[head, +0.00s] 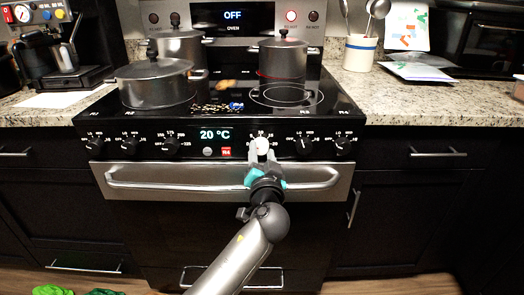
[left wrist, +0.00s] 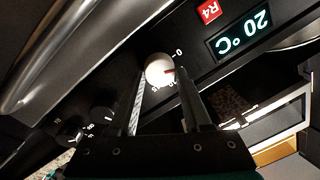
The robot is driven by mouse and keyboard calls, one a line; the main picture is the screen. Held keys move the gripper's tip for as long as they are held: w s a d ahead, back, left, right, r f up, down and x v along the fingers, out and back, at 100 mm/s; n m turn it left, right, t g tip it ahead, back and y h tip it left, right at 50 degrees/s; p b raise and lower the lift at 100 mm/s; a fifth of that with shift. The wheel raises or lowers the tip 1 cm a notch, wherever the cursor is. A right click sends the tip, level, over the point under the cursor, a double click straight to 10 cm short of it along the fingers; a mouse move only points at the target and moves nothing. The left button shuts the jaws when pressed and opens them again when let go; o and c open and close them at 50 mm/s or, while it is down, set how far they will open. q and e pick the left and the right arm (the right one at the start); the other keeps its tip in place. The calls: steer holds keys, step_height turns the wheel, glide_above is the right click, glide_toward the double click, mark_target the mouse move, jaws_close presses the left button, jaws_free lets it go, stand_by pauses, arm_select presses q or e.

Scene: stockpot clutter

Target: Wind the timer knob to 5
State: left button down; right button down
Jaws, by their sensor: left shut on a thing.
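The white timer knob (head: 262,145) is on the front control panel of the stove, to the right of the lit display (head: 215,134). My left gripper (head: 262,156) reaches up to it from below and is shut on it. In the left wrist view the knob (left wrist: 157,67) is a round white cap with a red mark, between the two fingers (left wrist: 163,88). A "0" and other scale numbers show around it; the fingers hide part of the scale, and the exact setting is hard to read. My right gripper is not in view.
Black knobs (head: 304,145) flank the panel, and a steel oven handle (head: 220,178) runs below it. Pots (head: 155,85) stand on the black cooktop (head: 325,100), with loose bits between them. A utensil crock (head: 360,53) stands on the right counter.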

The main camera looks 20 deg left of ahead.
arm_select(q)
steer(key=m+p, duration=0.1)
steer(key=m, duration=0.2)
steer(key=shift+m, duration=0.4)
steer(key=shift+f+m, duration=0.1)
steer(key=shift+m, duration=0.5)
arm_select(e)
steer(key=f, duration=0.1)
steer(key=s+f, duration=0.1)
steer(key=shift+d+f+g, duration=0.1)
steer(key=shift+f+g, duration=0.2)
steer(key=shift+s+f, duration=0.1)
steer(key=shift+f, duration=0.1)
arm_select(q)
steer(key=shift+c, duration=1.7)
jaws_free()
